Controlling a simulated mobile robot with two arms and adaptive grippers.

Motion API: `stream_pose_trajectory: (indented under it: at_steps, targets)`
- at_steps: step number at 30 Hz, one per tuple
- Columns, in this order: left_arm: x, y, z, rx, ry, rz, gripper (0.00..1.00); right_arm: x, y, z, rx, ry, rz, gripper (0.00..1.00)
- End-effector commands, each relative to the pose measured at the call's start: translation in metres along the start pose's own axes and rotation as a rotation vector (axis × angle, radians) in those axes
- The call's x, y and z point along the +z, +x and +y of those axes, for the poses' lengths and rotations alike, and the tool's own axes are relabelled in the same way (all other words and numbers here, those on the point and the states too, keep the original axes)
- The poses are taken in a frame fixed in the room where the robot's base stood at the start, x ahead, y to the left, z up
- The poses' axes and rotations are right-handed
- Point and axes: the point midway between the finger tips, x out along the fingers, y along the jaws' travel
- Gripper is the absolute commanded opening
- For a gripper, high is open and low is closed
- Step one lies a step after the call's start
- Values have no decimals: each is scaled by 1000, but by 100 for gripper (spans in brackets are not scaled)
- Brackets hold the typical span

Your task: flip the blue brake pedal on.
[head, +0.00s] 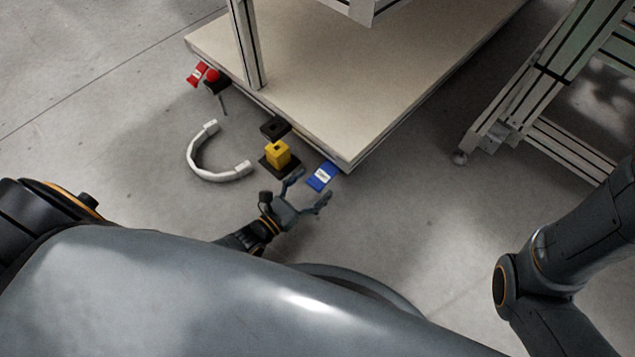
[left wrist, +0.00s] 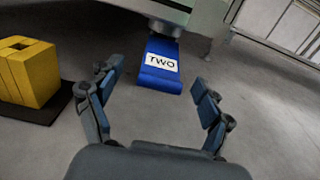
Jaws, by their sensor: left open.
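The blue brake pedal (head: 322,177) sticks out low at the near corner of the cart. In the left wrist view the pedal (left wrist: 161,66) carries a white label reading "TWO" and lies ahead, between and beyond the fingertips. My left gripper (head: 308,189) is open and empty, just short of the pedal on its near side. Its two fingers also show spread apart in the left wrist view (left wrist: 155,80). I see a gap between the fingers and the pedal there. My right gripper is out of the head view; only part of the right arm shows.
A yellow block (head: 278,153) on a dark base stands left of the pedal. A white curved handle (head: 215,168) and a red pedal (head: 197,74) are farther left. The cart's pale deck (head: 340,95) overhangs behind. A metal frame (head: 520,110) stands at right. Floor between is clear.

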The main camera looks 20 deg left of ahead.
Motion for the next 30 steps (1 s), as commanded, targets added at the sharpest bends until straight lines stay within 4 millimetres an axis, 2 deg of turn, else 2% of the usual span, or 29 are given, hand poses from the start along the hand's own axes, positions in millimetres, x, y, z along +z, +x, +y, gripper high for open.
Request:
stream_pose_trajectory:
  at_steps: [3,6,15,17,27,30]
  targets:
    - [-2,14,-1,0,0,-1,80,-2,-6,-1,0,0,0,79]
    - [-1,19,0,0,0,0,80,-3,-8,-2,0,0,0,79]
    - [0,21,0,0,0,1,80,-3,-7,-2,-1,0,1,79]
    - [0,21,0,0,0,1,70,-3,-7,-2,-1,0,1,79]
    - [0,21,0,0,0,1,0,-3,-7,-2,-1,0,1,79]
    - [0,21,0,0,0,1,0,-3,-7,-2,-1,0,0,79]
